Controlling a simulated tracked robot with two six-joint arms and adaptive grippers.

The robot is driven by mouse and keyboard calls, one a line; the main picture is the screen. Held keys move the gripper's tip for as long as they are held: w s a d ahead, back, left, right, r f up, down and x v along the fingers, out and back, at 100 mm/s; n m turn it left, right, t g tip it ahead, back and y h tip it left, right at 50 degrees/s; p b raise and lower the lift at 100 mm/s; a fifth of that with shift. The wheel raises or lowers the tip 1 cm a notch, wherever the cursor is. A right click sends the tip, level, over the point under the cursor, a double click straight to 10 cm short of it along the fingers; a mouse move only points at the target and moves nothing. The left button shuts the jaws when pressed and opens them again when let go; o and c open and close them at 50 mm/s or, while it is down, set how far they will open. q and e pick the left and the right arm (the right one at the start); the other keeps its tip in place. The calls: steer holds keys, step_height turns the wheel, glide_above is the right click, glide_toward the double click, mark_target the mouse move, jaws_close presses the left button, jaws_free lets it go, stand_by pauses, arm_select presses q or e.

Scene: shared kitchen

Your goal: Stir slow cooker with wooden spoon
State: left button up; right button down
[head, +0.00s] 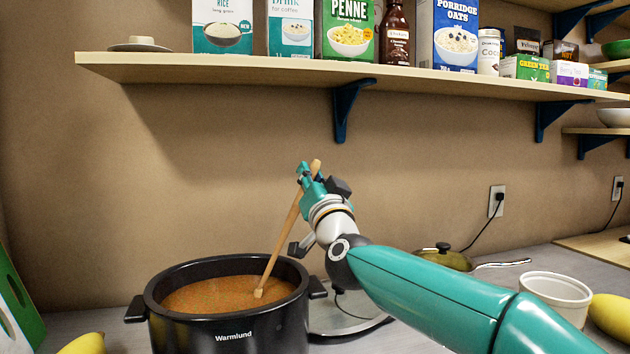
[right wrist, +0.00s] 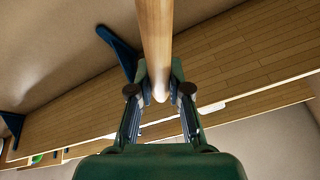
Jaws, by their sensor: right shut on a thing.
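The black slow cooker (head: 230,320) stands open on the counter at the lower left of the head view, filled with orange-brown food (head: 225,294). The wooden spoon (head: 283,238) leans up to the right, its lower end in the food near the right side of the pot. My right gripper (head: 312,175) is shut on the spoon's upper handle, above and right of the pot. In the right wrist view the handle (right wrist: 157,45) sits between the two fingers. The spoon's bowl end is mostly hidden by the food. My left gripper is not in view.
A shelf (head: 300,72) with boxes and bottles runs above the arm. A glass lid (head: 340,318) lies right of the cooker, partly behind my arm. A white bowl (head: 558,292), a lidded pan (head: 445,257) and yellow fruit (head: 612,316) are farther right.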

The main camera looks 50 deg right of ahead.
steer(key=w+a+p, duration=0.3)
steer(key=w+a, duration=0.1)
steer(key=a, duration=0.1)
steer(key=s+a, duration=0.3)
steer(key=s, duration=0.2)
steer(key=shift+s+d+b, duration=0.25)
steer(key=shift+d+b, duration=0.85)
steer(key=shift+d, duration=0.85)
steer(key=shift+s+d+b, duration=0.2)
steer(key=shift+d+b, duration=0.9)
steer(key=shift+d, duration=0.8)
